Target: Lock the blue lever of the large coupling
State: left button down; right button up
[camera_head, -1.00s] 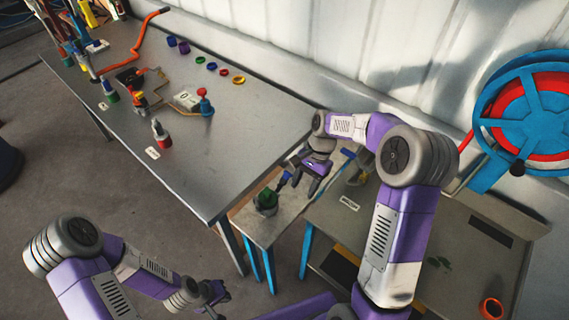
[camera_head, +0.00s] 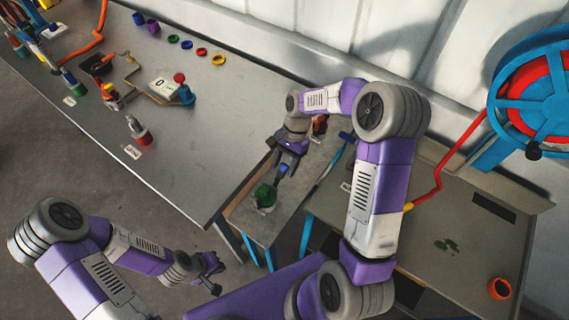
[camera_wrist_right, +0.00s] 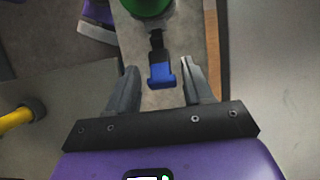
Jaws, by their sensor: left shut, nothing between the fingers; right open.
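The large coupling (camera_head: 265,195) is green and stands on a narrow bench; only part of its green body (camera_wrist_right: 148,6) shows at the top of the right wrist view. Its blue lever (camera_wrist_right: 161,75) sticks out from it on a dark stem. My right gripper (camera_wrist_right: 160,70) is open, with the blue lever between its fingers and a gap visible on each side. In the head view the right gripper (camera_head: 286,158) is just behind the coupling and partly hides the lever. My left gripper (camera_head: 211,276) is shut and empty, low at the left, away from the bench.
A large metal table (camera_head: 190,150) at the left carries valves, coloured rings and a small gauge box (camera_head: 165,86). Another table (camera_head: 470,240) at the right holds an orange ring (camera_head: 499,288). A blue hose reel (camera_head: 535,100) with a red hose (camera_head: 440,165) hangs at the wall.

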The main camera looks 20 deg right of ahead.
grip_shut()
dwell(0.3)
